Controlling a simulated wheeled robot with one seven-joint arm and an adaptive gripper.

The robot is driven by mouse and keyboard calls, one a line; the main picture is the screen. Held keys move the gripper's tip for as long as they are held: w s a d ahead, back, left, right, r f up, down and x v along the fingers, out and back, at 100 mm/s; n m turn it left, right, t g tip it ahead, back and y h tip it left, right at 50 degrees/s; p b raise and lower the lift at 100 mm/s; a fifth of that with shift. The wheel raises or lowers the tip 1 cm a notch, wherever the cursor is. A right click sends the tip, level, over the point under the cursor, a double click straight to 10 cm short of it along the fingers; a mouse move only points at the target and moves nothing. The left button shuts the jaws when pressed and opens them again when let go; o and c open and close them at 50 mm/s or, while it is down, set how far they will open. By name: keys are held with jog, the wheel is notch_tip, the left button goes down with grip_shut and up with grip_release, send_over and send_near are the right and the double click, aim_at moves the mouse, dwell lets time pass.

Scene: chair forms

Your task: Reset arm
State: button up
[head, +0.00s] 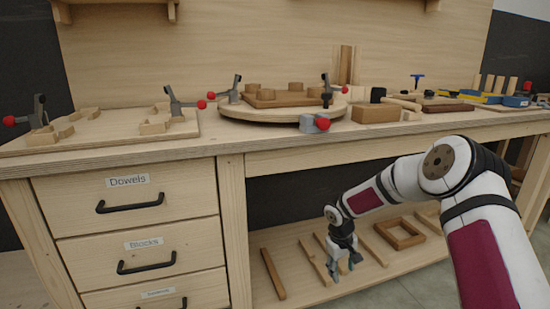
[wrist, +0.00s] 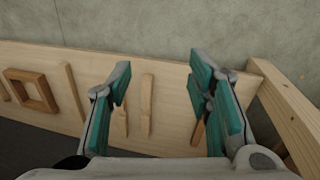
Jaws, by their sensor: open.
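My gripper (head: 343,266) hangs at the end of my bent arm in front of the workbench, over the low shelf. In the wrist view my gripper (wrist: 160,95) has its two teal-padded fingers wide apart with nothing between them but the shelf surface and a wooden strip (wrist: 147,105) lying below. It looks apart from the wood on the shelf, though the exact height is hard to tell.
The low shelf (head: 318,289) holds several wooden strips and a square wooden frame (head: 400,233). The benchtop (head: 230,139) above carries clamps, a round turntable (head: 275,112) and wooden parts. Drawers (head: 131,202) stand at left. Bare floor (wrist: 200,25) lies beyond the shelf's edge.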

jog(key=s+d+r+m+h, duration=0.1)
jog(key=s+r, duration=0.9)
jog(key=r, duration=0.4)
jog(key=s+d+r+m+h, duration=0.1)
jog(key=s+d+r, duration=0.1)
jog(key=s+r, duration=1.05)
jog(key=s+a+r+m+y, duration=0.2)
jog(key=s+r, duration=0.1)
jog(key=s, duration=1.1)
jog(key=s+a+r+m+y, duration=0.1)
jog(key=s+a+r+y, duration=0.15)
jog(key=s, duration=1.15)
notch_tip(320, 180, up, 38)
jog(key=t+p, duration=0.3)
jog(key=p, duration=3.3)
jog(key=shift+s+f+h, duration=0.15)
jog(key=shift+s+h, duration=0.05)
jog(key=shift+h, duration=0.15)
jog(key=shift+a, duration=0.1)
